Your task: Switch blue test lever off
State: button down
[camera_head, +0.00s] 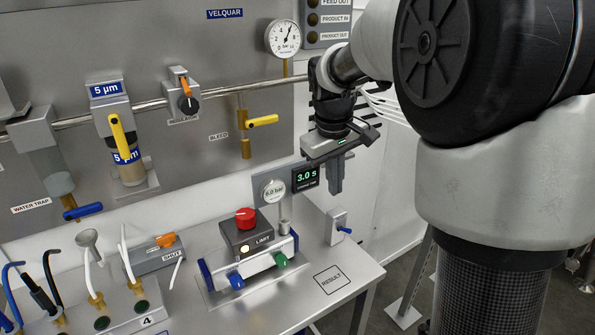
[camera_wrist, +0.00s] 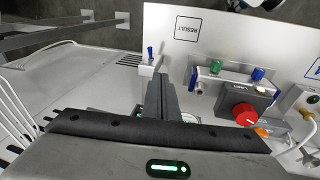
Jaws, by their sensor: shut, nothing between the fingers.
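A small grey box (camera_head: 337,222) stands at the right end of the bench, with a short blue lever (camera_head: 344,230) sticking out to its right. In the wrist view the box (camera_wrist: 147,69) and blue lever (camera_wrist: 151,51) show just beyond the fingertips. My gripper (camera_head: 335,189) points down, above and behind the box, apart from it. Its fingers (camera_wrist: 158,78) are shut and empty. No label for this lever is readable.
Left of the box is a fixture with a red knob (camera_head: 245,214) and blue and green knobs. A small display (camera_head: 306,177) hangs close left of my gripper. The RESULT square (camera_head: 331,280) is clear. Another blue lever (camera_head: 82,211) is under the water trap. White hoses (camera_wrist: 18,110) lie left.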

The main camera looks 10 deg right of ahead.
jog(key=shift+w+f, duration=0.4)
jog(key=shift+w, duration=0.2)
jog(key=shift+w+f, duration=0.35)
jog(key=shift+w, duration=0.25)
jog(key=shift+s, duration=0.1)
